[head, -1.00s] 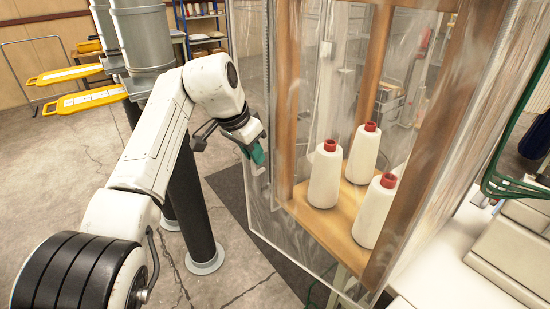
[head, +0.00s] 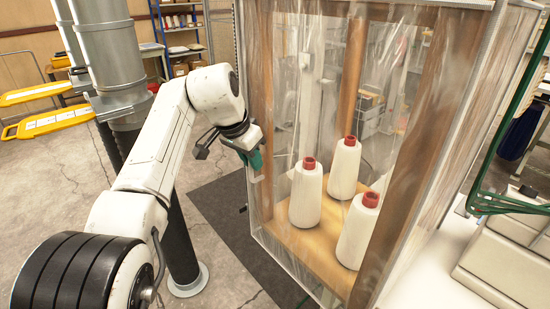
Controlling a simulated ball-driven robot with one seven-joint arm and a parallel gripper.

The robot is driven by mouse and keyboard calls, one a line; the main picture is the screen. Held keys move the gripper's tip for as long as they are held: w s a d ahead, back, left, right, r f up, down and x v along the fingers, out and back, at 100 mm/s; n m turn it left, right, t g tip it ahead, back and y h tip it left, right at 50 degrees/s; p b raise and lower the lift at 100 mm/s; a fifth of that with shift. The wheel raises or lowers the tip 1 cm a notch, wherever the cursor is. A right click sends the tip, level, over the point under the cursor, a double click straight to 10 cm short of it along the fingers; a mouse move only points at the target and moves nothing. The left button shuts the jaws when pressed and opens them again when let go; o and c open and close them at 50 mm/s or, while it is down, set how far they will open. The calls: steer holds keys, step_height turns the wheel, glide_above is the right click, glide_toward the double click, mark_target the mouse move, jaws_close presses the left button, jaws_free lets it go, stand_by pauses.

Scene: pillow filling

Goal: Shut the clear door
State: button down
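The clear door (head: 284,90) is a see-through sheet across the front of a wood-framed cabinet. Its lower left corner is near the cabinet's left post, and it looks shut or almost shut; I cannot tell whether a small gap remains. Three white cones with red tops (head: 306,198) show through it, standing on a wooden shelf (head: 290,232). My gripper (head: 257,162), with green fingertips, is at the door's left edge, touching it or very close. Its fingers overlap in this view, so their opening is hidden.
Grey columns and yellow-orange arms (head: 50,123) stand at the left. A dark mat (head: 225,215) lies on the cracked concrete floor below the cabinet. A white table with pale boxes (head: 505,265) and a green wire rack (head: 505,203) are at the right.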

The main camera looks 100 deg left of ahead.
steer(key=c, duration=1.3)
jaws_free()
steer(key=shift+w+a+r, duration=0.15)
steer(key=shift+a, duration=0.15)
steer(key=shift+o, duration=0.7)
steer(key=shift+d, duration=0.1)
steer(key=b+v, duration=0.3)
steer(key=v, duration=0.7)
steer(key=shift+r, duration=0.3)
steer(key=shift+d, duration=0.15)
